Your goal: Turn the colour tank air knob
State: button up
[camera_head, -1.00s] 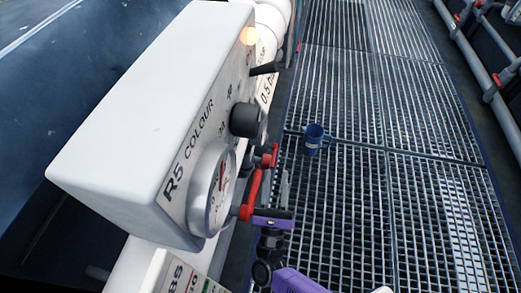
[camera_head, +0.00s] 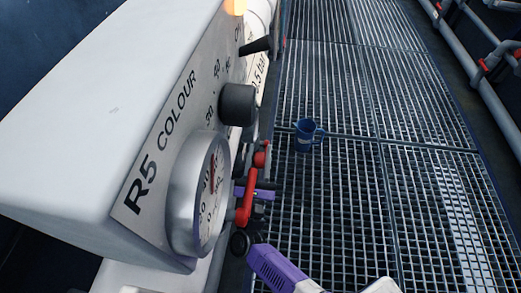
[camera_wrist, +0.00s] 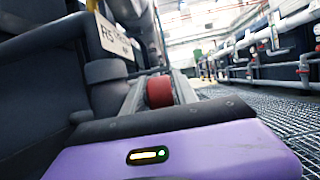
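The white control box (camera_head: 90,110) marked R5 COLOUR fills the left of the head view. Its sloped face bears a black knob (camera_head: 238,104) beside a number scale, and a round gauge (camera_head: 202,195). Red handles (camera_head: 248,190) show below the box's right edge. My purple and black gripper (camera_head: 258,192) is low beside them, partly hidden behind a red handle. In the wrist view, a red rounded part (camera_wrist: 160,91) is between the spread fingers of my gripper (camera_wrist: 160,88). Whether they touch it, I cannot tell. Which part is the air knob is not readable.
A black lever (camera_head: 256,46) sticks out near the box's far end. A blue mug (camera_head: 307,135) stands on the open metal grating (camera_head: 340,200) to the right. Grey pipes (camera_head: 475,75) run along the far right. In the wrist view, a white tag (camera_wrist: 113,38) starting R5 hangs above left.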

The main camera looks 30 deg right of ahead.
jog(key=shift+x, duration=0.75)
grip_shut()
jog(key=shift+r+p, duration=0.1)
jog(key=shift+p, duration=0.25)
jog(key=shift+w+d+f+g+y+p, duration=0.1)
jog(key=shift+f+g+y+p, duration=0.35)
jog(key=shift+p, duration=1.2)
jog(key=shift+f+g+y+p, duration=0.15)
jog(key=shift+g+y+p, duration=0.3)
jog(key=shift+g+p, duration=0.8)
jog(key=shift+t+p, duration=0.3)
jog(key=shift+t, duration=0.1)
grip_release()
